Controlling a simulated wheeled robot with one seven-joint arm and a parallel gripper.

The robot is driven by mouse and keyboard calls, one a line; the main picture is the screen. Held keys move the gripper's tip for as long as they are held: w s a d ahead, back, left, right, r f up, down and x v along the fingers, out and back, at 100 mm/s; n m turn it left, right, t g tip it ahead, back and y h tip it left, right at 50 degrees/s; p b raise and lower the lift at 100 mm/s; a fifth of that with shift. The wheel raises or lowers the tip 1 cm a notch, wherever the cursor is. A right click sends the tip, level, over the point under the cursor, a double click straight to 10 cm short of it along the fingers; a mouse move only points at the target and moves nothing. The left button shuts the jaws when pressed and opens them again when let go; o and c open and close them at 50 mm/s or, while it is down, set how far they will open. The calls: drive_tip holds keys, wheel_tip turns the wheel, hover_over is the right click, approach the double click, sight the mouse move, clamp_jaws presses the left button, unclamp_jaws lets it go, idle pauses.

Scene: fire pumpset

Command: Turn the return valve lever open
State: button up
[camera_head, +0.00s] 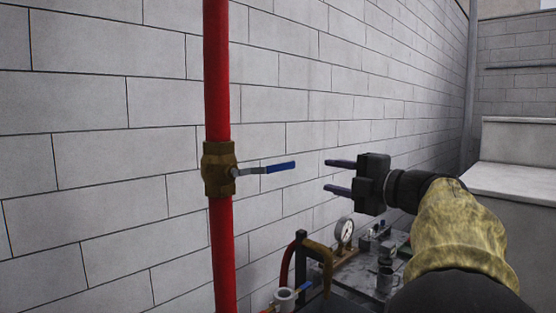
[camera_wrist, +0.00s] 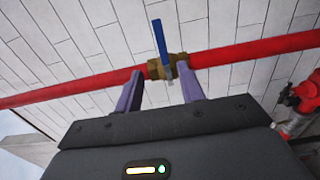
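The return valve is a brass body (camera_head: 219,168) on a vertical red pipe (camera_head: 217,80). Its lever (camera_head: 267,169) has a blue handle and points to the right, across the pipe, in the head view. My gripper (camera_head: 340,176) is to the right of the lever tip, with its two fingers apart, one above the other, pointing at the lever. A gap shows between the fingertips and the blue handle. In the wrist view the lever (camera_wrist: 160,42) and brass valve (camera_wrist: 168,66) appear between and beyond the two open fingers (camera_wrist: 160,92). Nothing is held.
A white block wall (camera_head: 100,130) stands behind the pipe. Below my gripper is pump equipment with a pressure gauge (camera_head: 344,230) and a curved hose (camera_head: 288,262). A pale ledge (camera_head: 518,180) is at the right. A red fitting (camera_wrist: 305,95) shows at the right in the wrist view.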

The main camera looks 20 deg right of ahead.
sight(284, 167)
idle(0.3)
drive_tip(key=p+x, duration=0.7)
drive_tip(key=x, duration=1)
drive_tip(key=shift+w+a+f, duration=0.1)
drive_tip(key=shift+w, duration=0.15)
clamp_jaws()
